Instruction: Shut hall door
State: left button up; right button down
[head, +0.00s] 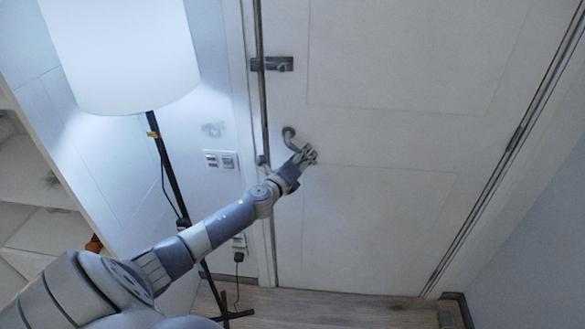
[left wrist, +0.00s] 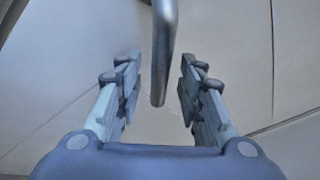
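The white hall door (head: 400,130) fills the upper middle and right of the head view. A dark gap runs along its left edge beside the frame, so I cannot tell whether it is fully closed. Its lever handle (head: 290,138) sits near the left edge and also shows in the left wrist view (left wrist: 163,60). My left gripper (head: 307,156) is at the door just below and right of the handle. In the left wrist view its fingers (left wrist: 158,95) are open, with the handle's end between them and space visible on both sides. My right gripper is not in view.
A dark latch (head: 272,64) is mounted above the handle. A floor lamp with a white shade (head: 120,50) and thin black pole (head: 170,170) stands left of the door, close to my arm. White shelves (head: 35,190) are at far left. Wood floor (head: 340,310) lies below.

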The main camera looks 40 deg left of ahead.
pick_arm(q)
jog(key=s+d+r, duration=0.1)
jog(key=s, duration=0.9)
jog(key=shift+s+d, duration=0.3)
jog(key=s+f+n+g, duration=0.3)
jog(key=s+f+n, duration=0.15)
jog(key=f, duration=0.65)
jog(key=s+f+n+g, duration=0.25)
jog(key=s+f, duration=0.35)
jog(key=f, duration=0.5)
jog(key=s+f+n+g, duration=0.3)
jog(key=s+f+n, duration=0.15)
jog(key=f, duration=0.75)
jog(key=s+d+f+n+g+h, duration=0.1)
jog(key=s+d+f+n+g, duration=0.15)
jog(key=s+d+f, duration=0.4)
jog(key=s+d+f+n+g, duration=0.1)
jog(key=s+d+f+n, duration=0.2)
jog(key=s+f, duration=0.65)
jog(key=s+d+f+n+g, duration=0.2)
jog(key=s+d, duration=0.3)
jog(key=s, duration=0.3)
jog(key=s+d+f+n+g+h, duration=0.1)
jog(key=s+d+f+n, duration=0.1)
jog(key=s+d, duration=0.4)
jog(key=s, duration=0.3)
jog(key=shift+s+f+n+g+h, duration=0.25)
jog(key=shift+f+n+g+h, duration=0.05)
jog(key=shift+g, duration=0.1)
